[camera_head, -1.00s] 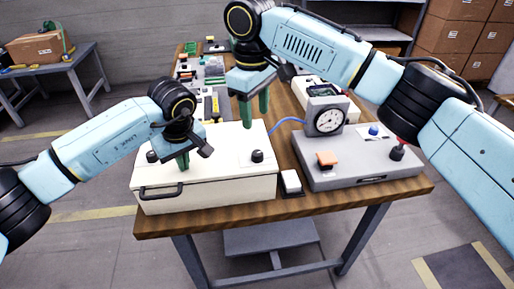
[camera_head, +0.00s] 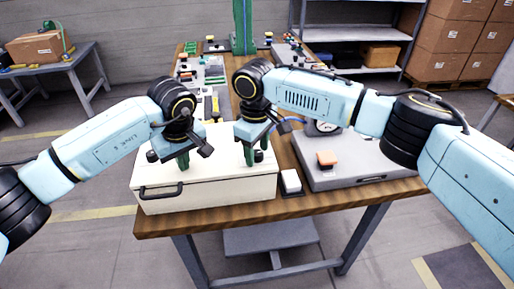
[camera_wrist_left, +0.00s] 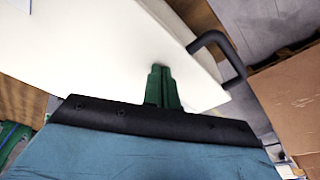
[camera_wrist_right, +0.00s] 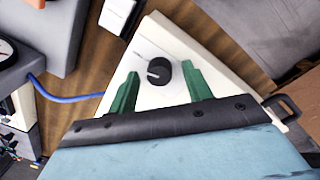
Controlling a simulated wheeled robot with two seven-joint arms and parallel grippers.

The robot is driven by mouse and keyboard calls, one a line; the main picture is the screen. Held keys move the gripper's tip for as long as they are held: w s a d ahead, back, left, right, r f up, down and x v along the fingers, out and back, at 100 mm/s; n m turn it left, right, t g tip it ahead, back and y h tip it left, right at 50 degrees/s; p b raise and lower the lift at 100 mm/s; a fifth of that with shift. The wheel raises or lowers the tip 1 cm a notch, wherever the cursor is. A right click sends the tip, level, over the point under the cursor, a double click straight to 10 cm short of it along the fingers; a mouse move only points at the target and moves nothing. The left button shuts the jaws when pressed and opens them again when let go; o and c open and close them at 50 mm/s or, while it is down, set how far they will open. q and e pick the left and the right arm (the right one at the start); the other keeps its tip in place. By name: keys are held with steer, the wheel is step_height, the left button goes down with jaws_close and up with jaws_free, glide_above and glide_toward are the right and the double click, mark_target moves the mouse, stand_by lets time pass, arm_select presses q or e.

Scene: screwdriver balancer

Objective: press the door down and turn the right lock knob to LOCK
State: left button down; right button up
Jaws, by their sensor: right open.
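The white box with its door (camera_head: 212,188) lies on the wooden table, with a black handle (camera_head: 161,191) at its front left. The right lock knob (camera_wrist_right: 158,71) is black and round, with a pale pointer line, and sits on the white top. My right gripper (camera_head: 252,160) is open above it. In the right wrist view its green fingers (camera_wrist_right: 160,85) stand on either side of the knob's near edge. My left gripper (camera_head: 183,163) has its green fingers together on or just over the door's left part; the left wrist view shows the fingers (camera_wrist_left: 161,88) closed against the white surface.
A grey device (camera_head: 350,165) with an orange button (camera_head: 326,158) stands right of the box. A small white block (camera_head: 291,181) sits between them. A blue cable (camera_wrist_right: 75,98) runs beside the box. Tools and parts lie further back on the table.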

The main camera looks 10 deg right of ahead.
arm_select(q)
steer(key=shift+s+f, duration=0.15)
steer(key=shift+f, duration=0.15)
arm_select(e)
steer(key=c, duration=1)
steer(key=shift+m, duration=1.4)
steer(key=o, duration=1)
step_height(320, 180, up, 12)
steer(key=shift+s+a, duration=0.2)
steer(key=shift+a, duration=0.05)
arm_select(q)
steer(key=shift+r, duration=0.1)
arm_select(e)
steer(key=shift+r, duration=0.15)
